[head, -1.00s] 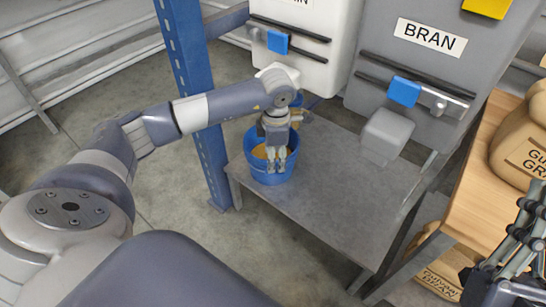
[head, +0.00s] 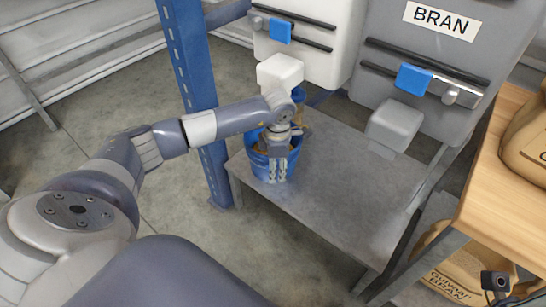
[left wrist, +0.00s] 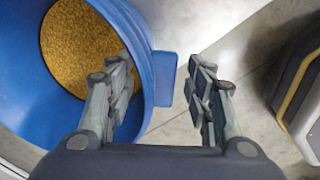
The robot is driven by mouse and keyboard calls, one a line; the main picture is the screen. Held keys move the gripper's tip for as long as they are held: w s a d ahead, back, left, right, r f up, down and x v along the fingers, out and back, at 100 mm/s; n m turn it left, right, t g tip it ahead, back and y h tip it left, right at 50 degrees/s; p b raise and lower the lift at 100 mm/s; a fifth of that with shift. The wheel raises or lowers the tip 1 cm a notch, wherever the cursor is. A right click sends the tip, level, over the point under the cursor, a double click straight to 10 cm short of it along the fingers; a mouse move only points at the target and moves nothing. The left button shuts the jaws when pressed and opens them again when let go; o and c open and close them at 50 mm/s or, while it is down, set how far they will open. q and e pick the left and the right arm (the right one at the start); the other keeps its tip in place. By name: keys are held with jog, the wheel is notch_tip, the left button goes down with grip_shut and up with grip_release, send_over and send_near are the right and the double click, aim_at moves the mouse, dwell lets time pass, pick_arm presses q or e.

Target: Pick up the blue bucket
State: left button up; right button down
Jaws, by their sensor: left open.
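The blue bucket (head: 257,166) stands upright at the left front corner of the grey metal table. Yellow-brown grain (left wrist: 80,48) lies inside it. My left gripper (head: 278,178) is open over the bucket's near right side and covers part of it. In the left wrist view the bucket's rim (left wrist: 146,70) and a blue tab (left wrist: 165,78) lie between the fingers of the left gripper (left wrist: 160,85). One finger overlaps the bucket's inside, the other is outside. I cannot tell whether either finger touches the wall. My right gripper's fingers are out of view.
A white hopper (head: 315,60) and a grey BRAN hopper (head: 425,65) with blue handles stand behind the table (head: 345,190). A blue post (head: 190,90) rises left of the bucket. A wooden bench (head: 505,170) with a sack stands right. The table's middle is clear.

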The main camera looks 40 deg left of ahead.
pick_arm(q)
grip_shut()
jog(key=shift+r, duration=0.1)
dwell(0.3)
